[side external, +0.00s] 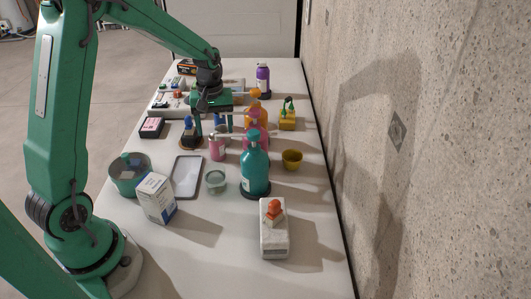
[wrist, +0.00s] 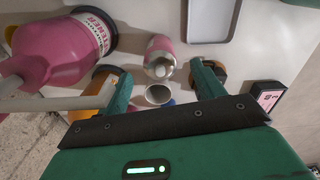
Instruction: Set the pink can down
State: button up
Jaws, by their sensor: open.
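The pink can (side external: 217,147) stands upright on the white table, on the near side of my gripper in the side view. In the wrist view the pink can (wrist: 158,48) shows its pale metallic end and lies just past the fingertips, near the middle. In the wrist view my gripper (wrist: 163,75) is open, with a gap between each finger and the can. Whether the fingers are level with the can's height is hard to tell.
A pink bottle (wrist: 50,50) stands close on one side, with an orange bottle (wrist: 97,88) near it. A round cup (wrist: 158,94) sits between the fingers. A grey tray (side external: 187,177), glass jar (side external: 215,181) and teal bottle (side external: 254,168) stand nearer the side camera. The wall borders the right.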

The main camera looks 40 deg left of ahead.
aim_at(217, 144)
jog(key=shift+f, duration=0.8)
jog(key=shift+f, duration=0.1)
jog(key=shift+f, duration=2.5)
jog(key=c, duration=1.2)
jog(key=shift+r, duration=0.2)
notch_tip(217, 144, up, 28)
jog(key=shift+f, duration=0.15)
